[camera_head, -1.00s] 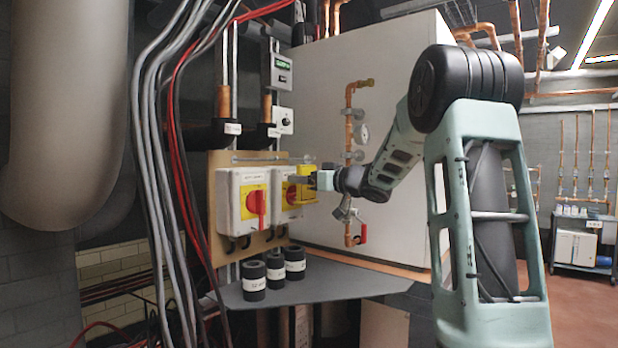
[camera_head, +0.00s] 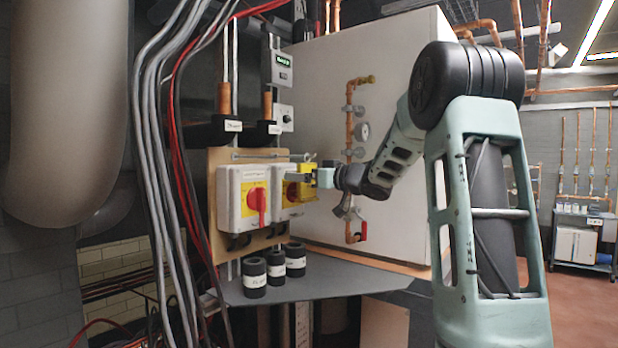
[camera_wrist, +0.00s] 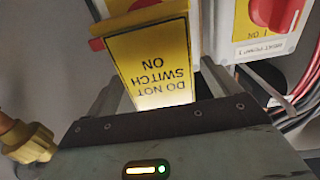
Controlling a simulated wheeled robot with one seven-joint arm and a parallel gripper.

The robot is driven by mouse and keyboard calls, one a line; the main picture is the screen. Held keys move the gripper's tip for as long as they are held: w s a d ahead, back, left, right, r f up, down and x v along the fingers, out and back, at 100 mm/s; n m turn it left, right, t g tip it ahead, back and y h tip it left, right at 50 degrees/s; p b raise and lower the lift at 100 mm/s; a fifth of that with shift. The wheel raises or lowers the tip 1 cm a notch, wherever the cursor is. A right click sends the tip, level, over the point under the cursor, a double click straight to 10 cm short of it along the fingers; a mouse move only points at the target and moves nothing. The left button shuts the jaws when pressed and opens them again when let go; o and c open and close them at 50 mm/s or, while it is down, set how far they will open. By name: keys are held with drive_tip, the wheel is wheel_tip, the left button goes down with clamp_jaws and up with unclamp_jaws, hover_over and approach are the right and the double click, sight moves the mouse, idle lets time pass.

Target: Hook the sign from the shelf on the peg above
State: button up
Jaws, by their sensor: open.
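The yellow sign (camera_head: 308,169) is at the right-hand isolator box, just left of my gripper (camera_head: 322,178) in the head view. In the wrist view the sign (camera_wrist: 155,62) reads "DO NOT SWITCH ON", upside down in the picture. It lies between the two fingers of my gripper (camera_wrist: 160,88), which stand apart with gaps beside it. A small metal loop or peg (camera_head: 310,156) shows just above the sign in the head view. I cannot tell whether the sign hangs on it; the sign's top end is unclear.
Two isolator boxes with red handles sit on a wooden board; the left one (camera_head: 242,198) is clear of my gripper. Below, black cylinders (camera_head: 275,264) stand on a grey shelf (camera_head: 335,280). A copper pipe with valves (camera_head: 350,130) runs close beside my gripper. Cables hang at left.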

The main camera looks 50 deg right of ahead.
drive_tip(key=s+d+b, duration=0.1)
drive_tip(key=s+b, duration=0.4)
drive_tip(key=s, duration=1.2)
drive_tip(key=shift+s+d, duration=0.2)
